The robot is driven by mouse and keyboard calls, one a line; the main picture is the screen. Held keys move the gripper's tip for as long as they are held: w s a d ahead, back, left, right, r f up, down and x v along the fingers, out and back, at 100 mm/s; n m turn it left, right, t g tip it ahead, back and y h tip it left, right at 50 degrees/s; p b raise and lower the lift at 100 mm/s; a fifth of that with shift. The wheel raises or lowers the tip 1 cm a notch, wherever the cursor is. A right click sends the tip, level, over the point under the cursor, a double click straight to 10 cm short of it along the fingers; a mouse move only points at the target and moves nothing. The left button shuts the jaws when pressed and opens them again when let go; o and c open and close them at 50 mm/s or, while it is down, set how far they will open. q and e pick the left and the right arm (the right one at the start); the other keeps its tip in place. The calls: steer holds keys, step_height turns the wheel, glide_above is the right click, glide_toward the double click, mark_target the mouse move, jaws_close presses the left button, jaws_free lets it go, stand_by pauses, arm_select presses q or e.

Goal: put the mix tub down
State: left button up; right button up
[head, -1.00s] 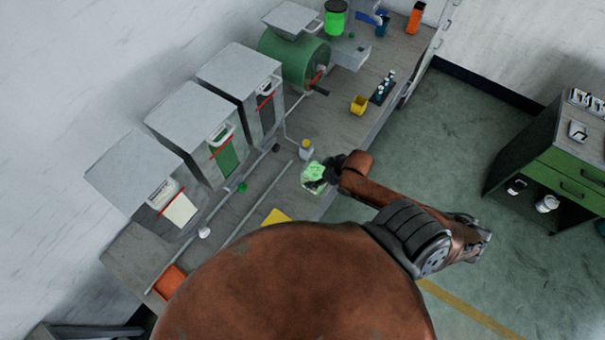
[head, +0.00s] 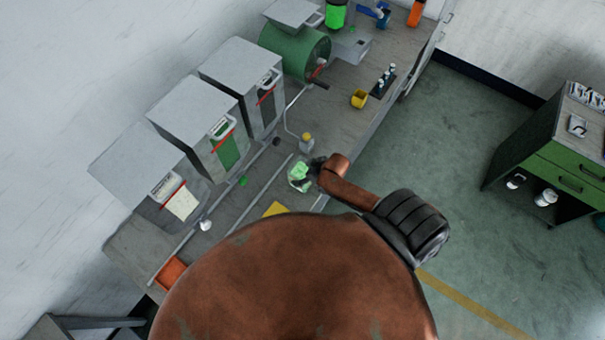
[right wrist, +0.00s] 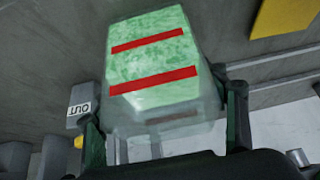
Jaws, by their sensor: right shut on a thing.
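The mix tub is a clear tub with green granules and red stripes. In the head view the tub (head: 298,177) is over the front part of the bench, partly hidden by my right gripper (head: 315,168). In the right wrist view the tub (right wrist: 152,62) sits between the two dark fingers of my right gripper (right wrist: 165,122), which is shut on it. I cannot tell whether its bottom touches the bench. My left gripper is not in view.
The bench (head: 340,118) holds three grey bins along the wall, with rails in front. A yellow-topped grey block (head: 306,143) stands just behind the tub. A yellow patch (head: 276,209) lies nearer. A yellow cup (head: 359,98) and a dark rack (head: 383,85) are farther right.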

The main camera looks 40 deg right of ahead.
steer(key=o, duration=1.7)
steer(key=shift+f, duration=0.1)
steer(key=shift+o, duration=0.2)
steer(key=v, duration=1.2)
steer(key=shift+b, duration=0.35)
